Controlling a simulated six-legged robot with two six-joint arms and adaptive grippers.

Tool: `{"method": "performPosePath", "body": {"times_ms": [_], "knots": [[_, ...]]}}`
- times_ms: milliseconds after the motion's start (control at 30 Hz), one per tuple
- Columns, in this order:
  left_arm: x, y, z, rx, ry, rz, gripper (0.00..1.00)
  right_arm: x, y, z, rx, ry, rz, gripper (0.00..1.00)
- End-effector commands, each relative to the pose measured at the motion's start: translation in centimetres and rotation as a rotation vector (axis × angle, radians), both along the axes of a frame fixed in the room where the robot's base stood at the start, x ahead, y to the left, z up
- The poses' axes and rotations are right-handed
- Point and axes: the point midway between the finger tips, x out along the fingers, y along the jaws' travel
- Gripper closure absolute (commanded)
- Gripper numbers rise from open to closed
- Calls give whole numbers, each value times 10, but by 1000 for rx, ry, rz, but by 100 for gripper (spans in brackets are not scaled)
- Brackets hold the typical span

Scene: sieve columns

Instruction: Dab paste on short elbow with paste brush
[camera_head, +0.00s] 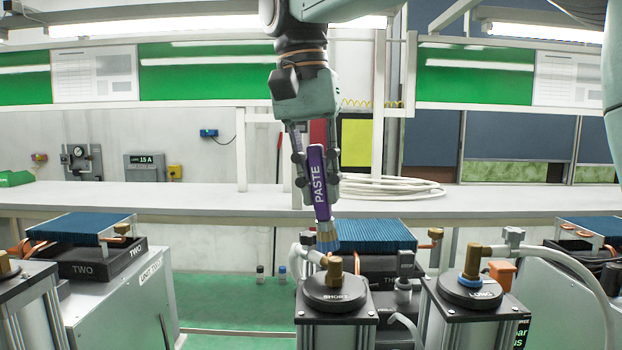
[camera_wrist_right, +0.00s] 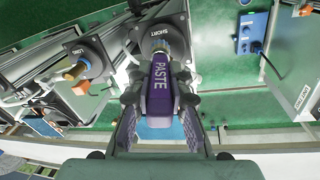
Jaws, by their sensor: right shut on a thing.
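My right gripper (camera_head: 318,190) is shut on the paste brush (camera_head: 318,180), which has a purple handle marked PASTE. The brush hangs bristles down, tilted a little, and its bristles (camera_head: 327,238) are just above the short elbow (camera_head: 334,270) in the head view. Whether they touch it I cannot tell. The short elbow is a brass fitting on the black cap marked SHORT (camera_head: 335,293). The brush handle (camera_wrist_right: 160,85) also shows between the fingers in the right wrist view, pointing toward the SHORT column; its far end is hard to make out. My left gripper is not in view.
To the right stands the LONG column with its own brass elbow (camera_head: 472,260) and a pale hose (camera_head: 570,265). Behind is a blue finned unit (camera_head: 375,235). A white shelf (camera_head: 130,195) with a coiled hose (camera_head: 390,188) runs across the back. Another column is at far left (camera_head: 25,290).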

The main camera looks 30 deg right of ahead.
Motion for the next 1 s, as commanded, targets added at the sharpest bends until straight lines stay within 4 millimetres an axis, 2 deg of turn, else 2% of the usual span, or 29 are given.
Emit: {"method": "performPosePath", "body": {"times_ms": [600, 1000], "knots": [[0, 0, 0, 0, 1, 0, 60, -3, 1, -50, 0, 1, -1, 100], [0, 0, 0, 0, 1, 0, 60, 0, 1, -57, 0, 0, -1, 100]]}}
